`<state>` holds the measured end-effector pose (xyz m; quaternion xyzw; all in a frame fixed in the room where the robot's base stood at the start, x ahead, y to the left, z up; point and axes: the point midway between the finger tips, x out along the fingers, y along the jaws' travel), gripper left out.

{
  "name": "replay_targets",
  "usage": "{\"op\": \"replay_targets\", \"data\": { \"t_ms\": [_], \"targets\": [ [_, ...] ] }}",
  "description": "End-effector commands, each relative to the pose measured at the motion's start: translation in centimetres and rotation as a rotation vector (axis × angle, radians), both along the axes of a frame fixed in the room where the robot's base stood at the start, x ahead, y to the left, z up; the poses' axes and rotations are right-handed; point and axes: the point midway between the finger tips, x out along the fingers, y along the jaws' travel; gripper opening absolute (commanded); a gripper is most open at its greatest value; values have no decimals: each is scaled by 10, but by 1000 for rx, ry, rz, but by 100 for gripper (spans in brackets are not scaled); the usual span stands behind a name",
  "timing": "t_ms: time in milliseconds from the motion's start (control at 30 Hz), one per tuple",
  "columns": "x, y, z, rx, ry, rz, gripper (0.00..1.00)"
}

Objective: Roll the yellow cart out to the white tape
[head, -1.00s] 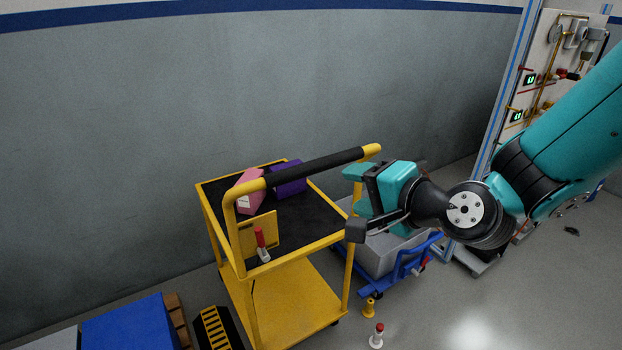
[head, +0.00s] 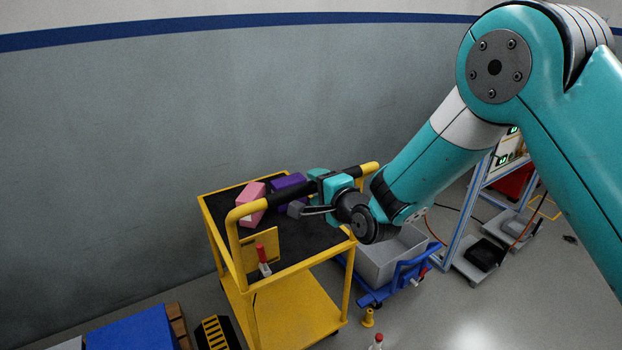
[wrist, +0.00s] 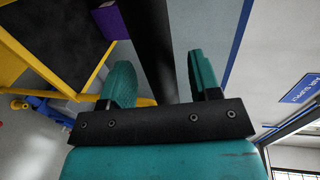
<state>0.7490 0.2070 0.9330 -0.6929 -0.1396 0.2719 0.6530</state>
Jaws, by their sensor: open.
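The yellow cart (head: 290,308) stands near the grey wall, with a black top shelf and a raised yellow handle (head: 246,210) with a black grip. My gripper (head: 314,184) is at the right part of that grip. In the wrist view, the black grip (wrist: 150,45) runs between the two teal fingers of my gripper (wrist: 163,82). The fingers stand apart, with gaps beside the grip; whether either touches it I cannot tell. The white tape is not in view.
A pink box (head: 252,203) and a purple box (head: 287,186) lie on the cart's top shelf. A blue trolley with a grey bin (head: 385,258) stands close at the right.

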Motion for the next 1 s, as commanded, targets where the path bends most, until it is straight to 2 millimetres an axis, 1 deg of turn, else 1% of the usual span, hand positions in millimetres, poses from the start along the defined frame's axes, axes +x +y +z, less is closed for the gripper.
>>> {"op": "replay_targets", "data": {
  "t_ms": [100,233,567,600,667,700,767,800,833,1000],
  "targets": [
    [13,10,-3,0,0,2,57],
    [21,15,-5,0,-1,1,57],
    [24,16,-6,-1,0,1,57],
    [24,16,-6,-1,0,1,48],
    [24,16,-6,-1,0,1,34],
    [24,16,-6,-1,0,1,25],
    [24,16,-6,-1,0,1,11],
    [24,16,-6,-1,0,1,2],
    [24,16,-6,-1,0,1,0],
    [23,18,-6,-1,1,4,0]
  ]
}}
